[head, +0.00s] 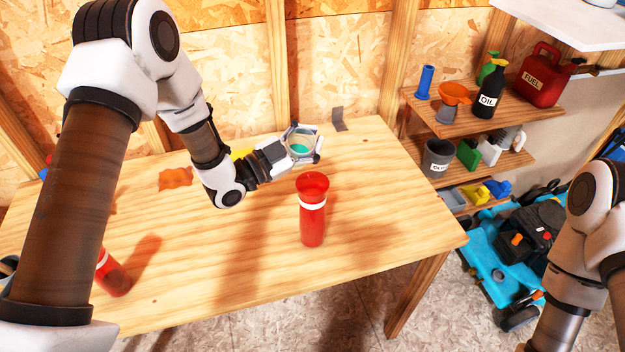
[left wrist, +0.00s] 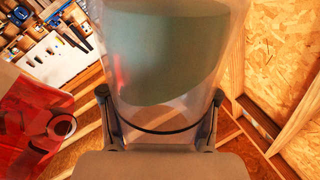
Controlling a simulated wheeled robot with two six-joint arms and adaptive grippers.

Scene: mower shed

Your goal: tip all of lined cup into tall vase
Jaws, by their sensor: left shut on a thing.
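The lined cup (head: 301,147) is clear, with green contents and a dark line around it, clearest in the left wrist view (left wrist: 165,60). My left gripper (head: 298,152) is shut on the cup and holds it behind the tall vase, slightly to its left in the head view. The contents are still in the cup, their surface slanting in the wrist view. The tall red vase (head: 312,218) with a white band stands upright on the table, its mouth open. A red vessel also shows at the left of the wrist view (left wrist: 35,125). My right gripper is out of frame.
The wooden table (head: 220,275) has free room around the vase. Another red vessel (head: 112,275) is at the left, partly behind my arm. An orange cloth-like patch (head: 175,178) lies farther back. Shelves with an oil bottle (head: 489,90) and fuel can (head: 541,75) stand right.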

